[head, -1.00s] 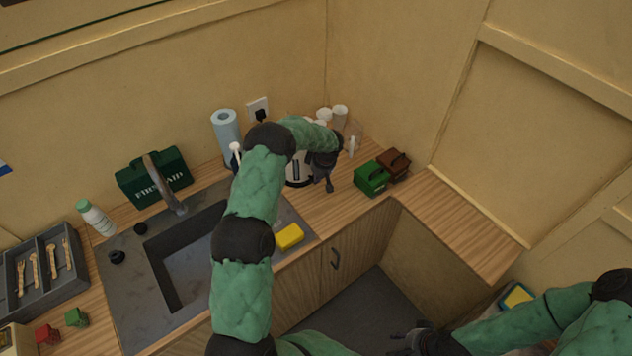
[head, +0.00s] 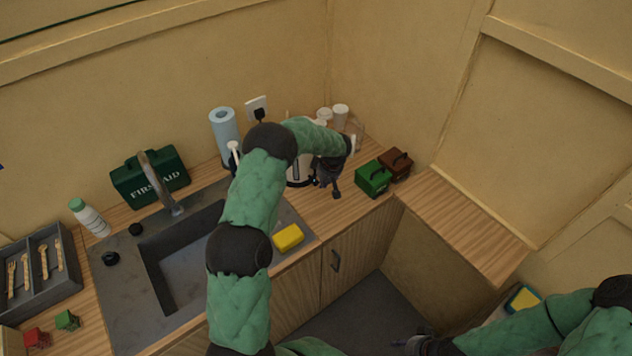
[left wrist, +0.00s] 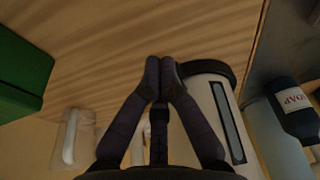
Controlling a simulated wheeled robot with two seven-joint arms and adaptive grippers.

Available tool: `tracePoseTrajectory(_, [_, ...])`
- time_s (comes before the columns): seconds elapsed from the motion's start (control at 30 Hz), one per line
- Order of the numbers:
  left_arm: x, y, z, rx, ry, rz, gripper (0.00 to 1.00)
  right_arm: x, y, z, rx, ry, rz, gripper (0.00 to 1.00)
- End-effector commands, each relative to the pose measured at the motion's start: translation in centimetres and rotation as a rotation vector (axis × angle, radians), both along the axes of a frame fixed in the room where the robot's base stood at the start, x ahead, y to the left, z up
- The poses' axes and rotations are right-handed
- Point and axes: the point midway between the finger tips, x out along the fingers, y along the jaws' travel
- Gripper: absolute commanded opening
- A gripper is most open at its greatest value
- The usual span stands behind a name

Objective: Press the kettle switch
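The white kettle (head: 297,172) stands on the counter on its black base, mostly hidden behind my left arm in the head view. In the left wrist view the kettle (left wrist: 205,105) shows upside down, with a dark gauge strip along its side and the black base ring beyond. I cannot make out its switch. My left gripper (head: 334,190) is just right of the kettle, pointing down. In the left wrist view its fingertips (left wrist: 164,70) are together and empty, close beside the kettle; contact is unclear. My right gripper (head: 405,342) is at the bottom edge, partly cut off.
Green and brown boxes (head: 373,178) (head: 398,164) stand right of my left gripper. White cups (head: 340,115) are behind it. A dark soap bottle (left wrist: 295,110) is beyond the kettle. A yellow sponge (head: 288,237) lies by the sink. The counter front near the gripper is clear.

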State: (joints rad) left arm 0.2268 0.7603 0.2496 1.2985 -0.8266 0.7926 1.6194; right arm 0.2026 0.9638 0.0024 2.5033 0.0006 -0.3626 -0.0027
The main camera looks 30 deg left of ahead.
Motion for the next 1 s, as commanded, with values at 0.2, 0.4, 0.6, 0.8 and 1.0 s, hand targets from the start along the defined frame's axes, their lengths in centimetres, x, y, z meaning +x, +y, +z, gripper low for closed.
tracePoseTrajectory(0.2, [0.0, -0.4, 1.8, 0.001, -0.003, -0.002, 0.00, 0.0, 0.0, 0.0, 0.000, 0.000, 0.000, 0.39])
tracePoseTrajectory(0.4, [-0.3, -1.3, 5.6, 0.001, -0.004, -0.002, 0.00, 0.0, 0.0, 0.0, 0.000, 0.000, 0.000, 0.39])
tracePoseTrajectory(0.6, [-0.6, -2.2, 9.0, 0.000, -0.003, -0.002, 0.00, 0.0, 0.0, 0.0, 0.000, 0.000, 0.000, 0.39])
tracePoseTrajectory(0.8, [-0.8, -2.7, 11.1, 0.000, -0.001, -0.001, 0.00, 0.0, 0.0, 0.0, 0.000, 0.000, 0.000, 0.39])
tracePoseTrajectory(1.0, [-0.9, -2.9, 11.6, 0.000, 0.001, -0.001, 0.00, 0.0, 0.0, 0.0, 0.000, 0.000, 0.000, 0.39])
